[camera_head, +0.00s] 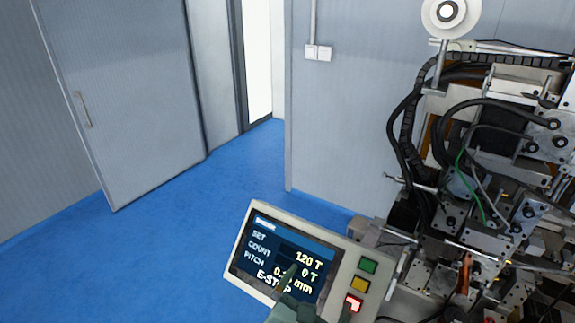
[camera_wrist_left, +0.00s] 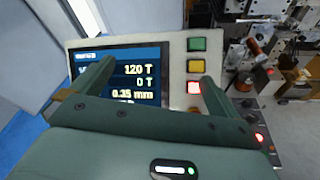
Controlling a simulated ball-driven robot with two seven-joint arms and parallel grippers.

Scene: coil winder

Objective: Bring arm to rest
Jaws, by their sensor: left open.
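My left gripper (camera_head: 319,291) is at the bottom of the head view, in front of the control panel (camera_head: 246,207). It is open with nothing between its fingers. In the left wrist view my left gripper (camera_wrist_left: 156,76) has one finger over the screen (camera_wrist_left: 150,56) and the other by the lit red button (camera_wrist_left: 194,88). I cannot tell whether that finger touches the button. The screen reads SET 120 T, COUNT 0 T, a pitch partly hidden in the head view, and E-STOP. My right gripper is not in view.
The coil winder (camera_head: 470,150), with cables and metal brackets, fills the right side. Green (camera_head: 368,266) and yellow (camera_head: 360,284) buttons sit above the red one. Blue floor (camera_head: 180,240) lies open at left, before a grey door (camera_head: 130,90).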

